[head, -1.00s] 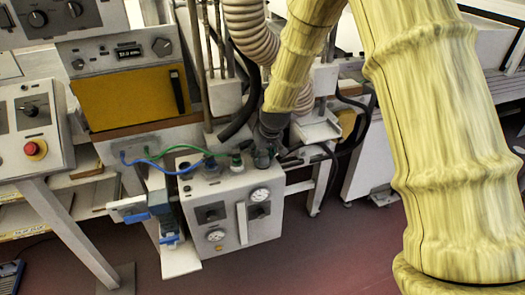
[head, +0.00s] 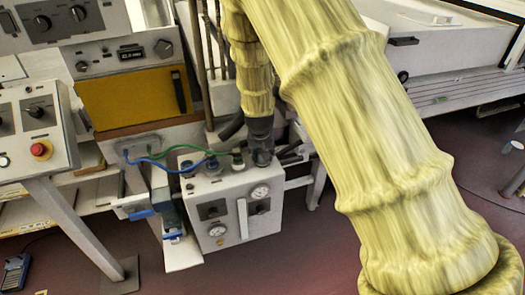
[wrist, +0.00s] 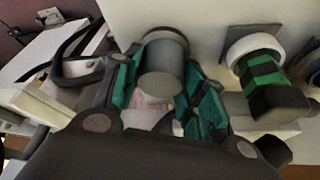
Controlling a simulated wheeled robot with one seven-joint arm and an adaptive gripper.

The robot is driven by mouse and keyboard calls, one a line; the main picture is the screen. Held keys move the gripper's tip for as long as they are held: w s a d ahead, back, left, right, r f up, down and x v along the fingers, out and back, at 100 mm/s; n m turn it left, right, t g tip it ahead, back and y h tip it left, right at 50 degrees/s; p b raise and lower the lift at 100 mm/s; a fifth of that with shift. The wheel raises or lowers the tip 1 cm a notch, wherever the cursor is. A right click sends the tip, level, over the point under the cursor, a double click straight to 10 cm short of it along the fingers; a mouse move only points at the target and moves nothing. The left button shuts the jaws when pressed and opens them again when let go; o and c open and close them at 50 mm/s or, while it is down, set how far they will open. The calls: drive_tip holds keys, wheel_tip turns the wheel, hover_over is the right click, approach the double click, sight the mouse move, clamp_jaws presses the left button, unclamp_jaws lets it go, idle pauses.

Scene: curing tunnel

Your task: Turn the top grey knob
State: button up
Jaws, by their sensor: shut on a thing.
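The top grey knob (wrist: 163,70) is a grey cylinder standing out from the white box (head: 237,236). It lies between the teal pads of my gripper (wrist: 156,92) in the wrist view, and the gripper is shut on it. In the head view my gripper (head: 262,154) points down at the right part of the box's top, where it hides the knob. I cannot tell from these frames how far the knob is turned.
A fitting with a green band (wrist: 262,72) stands close beside the knob. Blue (head: 178,172) and green (head: 190,150) hoses run to the box's top. Gauges (head: 260,191) and a handle (head: 242,218) are on its front. A yellow-fronted unit (head: 130,98) stands behind.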

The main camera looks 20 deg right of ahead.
drive_tip(key=shift+w, duration=0.1)
drive_tip(key=o, duration=1)
drive_tip(key=shift+v, duration=6.05)
drive_tip(key=shift+f, duration=0.1)
